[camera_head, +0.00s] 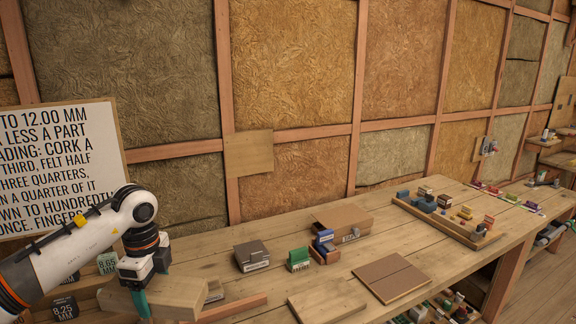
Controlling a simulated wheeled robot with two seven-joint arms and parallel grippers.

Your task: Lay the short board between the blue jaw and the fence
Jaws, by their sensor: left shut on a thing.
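My left gripper (141,300), with teal fingers, is at the lower left over the bench. It is shut on a thick pale wooden board (182,296), which looks like the short board. I cannot tell whether the board touches anything beneath it. A blue jaw-like block (323,239) stands at mid-bench, right of the gripper, against a brown wooden piece (326,255). A long reddish wooden strip (234,308) lies just right of the held board; I cannot tell whether it is the fence. My right gripper is not in view.
A grey block (251,256) and a green block (298,259) stand left of the blue one, with a cardboard box (343,218) behind. Flat boards (326,301) and (391,277) lie at the front. A tray of small blocks (489,239) is at right. Marked number blocks (66,307) are at left.

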